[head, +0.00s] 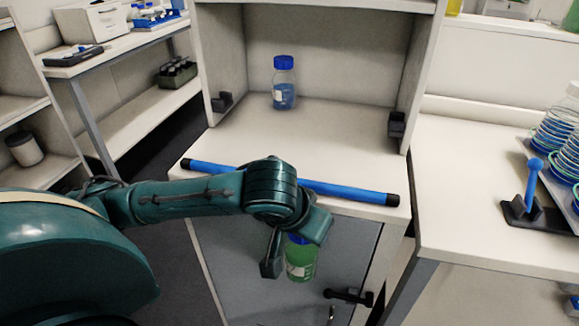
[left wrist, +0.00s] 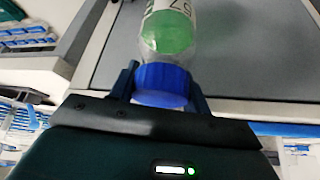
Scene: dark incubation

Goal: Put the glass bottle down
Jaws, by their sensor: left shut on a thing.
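My left gripper (head: 287,252) is shut on a glass bottle (head: 300,264) with green contents, a white label and a blue cap. The bottle hangs in front of the grey cabinet door, below the level of the white worktop. In the left wrist view the fingers of my left gripper (left wrist: 162,84) stand on either side of the blue cap (left wrist: 162,80), and the green bottle body (left wrist: 168,32) extends away from them. My arm hides part of the bottle in the head view. My right gripper is not in view.
A blue bar (head: 345,192) with black ends lies along the worktop's front edge. A second bottle (head: 284,90), with blue contents, stands at the back of the bay. The worktop (head: 325,135) between them is clear.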

